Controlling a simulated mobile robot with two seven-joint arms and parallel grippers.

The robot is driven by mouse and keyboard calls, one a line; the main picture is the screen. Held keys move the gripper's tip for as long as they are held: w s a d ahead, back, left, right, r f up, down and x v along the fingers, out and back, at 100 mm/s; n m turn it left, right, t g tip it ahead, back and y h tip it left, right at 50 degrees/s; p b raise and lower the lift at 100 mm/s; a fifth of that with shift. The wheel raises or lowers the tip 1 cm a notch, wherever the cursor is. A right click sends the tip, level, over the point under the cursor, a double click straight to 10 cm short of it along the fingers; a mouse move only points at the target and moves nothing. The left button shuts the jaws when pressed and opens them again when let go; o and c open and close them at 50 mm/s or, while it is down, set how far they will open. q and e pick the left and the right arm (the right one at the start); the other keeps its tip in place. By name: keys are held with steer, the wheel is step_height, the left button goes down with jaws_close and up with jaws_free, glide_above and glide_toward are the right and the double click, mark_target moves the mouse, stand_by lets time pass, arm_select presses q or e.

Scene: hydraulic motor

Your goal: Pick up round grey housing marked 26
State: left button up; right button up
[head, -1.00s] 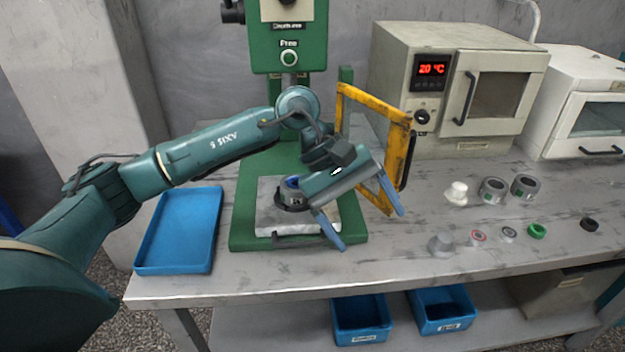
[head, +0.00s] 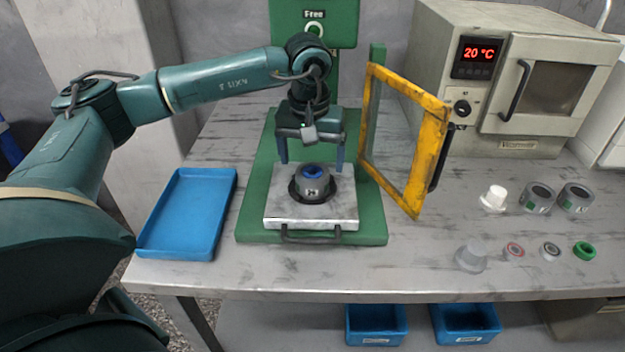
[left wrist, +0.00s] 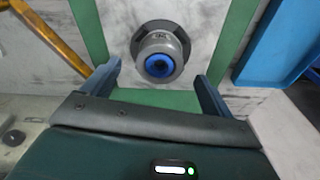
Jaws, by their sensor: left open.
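A round grey housing (head: 318,183) with a blue ring in its top sits in a black holder on the metal plate of the green press. A mark shows on its front but is too small to read surely. My left gripper (head: 312,163) is open, fingers pointing down, above and just behind the housing, holding nothing. In the left wrist view the housing (left wrist: 172,37) lies beyond the two spread fingers (left wrist: 158,80), apart from them. Two more round grey housings (head: 538,198) (head: 575,198) stand at the right of the table. My right gripper is not in view.
The yellow guard frame (head: 437,150) stands swung open right of the press. A blue tray (head: 150,246) lies left. A white part (head: 493,198), a grey cone (head: 471,257) and small rings (head: 585,251) are at the right. An oven (head: 525,150) stands behind.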

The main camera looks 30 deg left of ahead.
mark_target(312, 171)
arm_select(q)
steer(key=f, duration=0.2)
steer(key=w+f, duration=0.1)
steer(key=f, duration=0.2)
steer(key=shift+a+f, duration=0.1)
steer(key=shift+a, duration=0.1)
steer(key=c, duration=1.3)
